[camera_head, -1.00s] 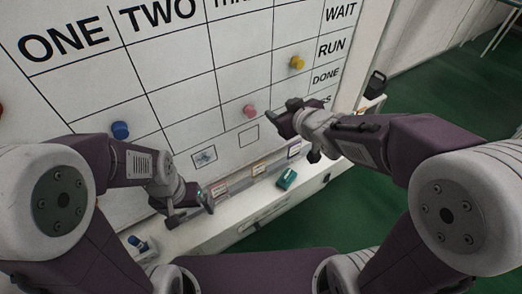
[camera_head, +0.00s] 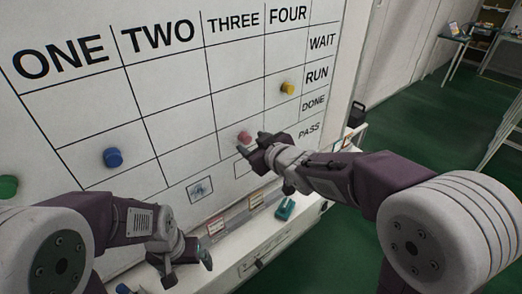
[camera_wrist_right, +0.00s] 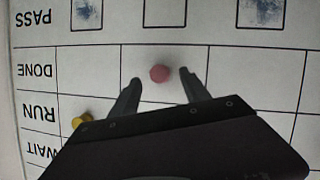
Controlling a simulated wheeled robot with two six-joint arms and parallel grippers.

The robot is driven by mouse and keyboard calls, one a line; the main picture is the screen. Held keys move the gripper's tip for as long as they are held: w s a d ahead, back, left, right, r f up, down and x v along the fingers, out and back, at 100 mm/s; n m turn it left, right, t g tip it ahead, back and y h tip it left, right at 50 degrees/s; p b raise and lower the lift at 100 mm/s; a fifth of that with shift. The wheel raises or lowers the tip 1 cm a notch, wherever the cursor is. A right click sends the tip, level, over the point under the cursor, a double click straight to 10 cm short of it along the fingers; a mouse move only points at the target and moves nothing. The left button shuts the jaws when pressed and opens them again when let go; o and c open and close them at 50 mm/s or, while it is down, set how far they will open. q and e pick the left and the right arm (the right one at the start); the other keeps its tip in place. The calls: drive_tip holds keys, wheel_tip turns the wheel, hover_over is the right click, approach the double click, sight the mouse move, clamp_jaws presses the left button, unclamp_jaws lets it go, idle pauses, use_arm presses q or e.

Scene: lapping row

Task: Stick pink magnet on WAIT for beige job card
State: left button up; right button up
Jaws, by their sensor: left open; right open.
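The pink magnet (camera_head: 244,136) is on the whiteboard (camera_head: 185,90), in the DONE row under THREE. My right gripper (camera_head: 252,145) is open at the board, close to the magnet. In the right wrist view, the magnet (camera_wrist_right: 159,73) shows between the two spread fingertips, not clearly touched by either. The WAIT label (camera_head: 322,42) marks the top row; no magnet shows in that row's visible cells. Small cards (camera_head: 220,228) stand on the ledge below the board, but I cannot tell which is beige. My left gripper (camera_head: 188,268) is open and empty, low over the ledge.
A yellow magnet (camera_head: 287,88) sits in the RUN row under FOUR. A blue magnet (camera_head: 113,157) and a green one (camera_head: 8,186) are further left. A teal object (camera_head: 285,208) lies on the ledge.

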drive_tip(key=shift+x, duration=0.9)
drive_tip(key=shift+w+a+f, duration=0.15)
drive_tip(key=shift+w+a, duration=0.05)
drive_tip(key=shift+w, duration=0.25)
drive_tip(key=shift+c, duration=0.3)
clamp_jaws()
drive_tip(key=shift+s+d, duration=0.9)
drive_tip(key=shift+s, duration=0.35)
drive_tip(key=shift+s+d+p, duration=0.4)
drive_tip(key=shift+s+d, duration=0.5)
drive_tip(key=shift+s, duration=0.3)
drive_tip(key=shift+s+d+p, duration=0.4)
drive_tip(key=shift+s+d, duration=0.45)
drive_tip(key=shift+s, duration=0.35)
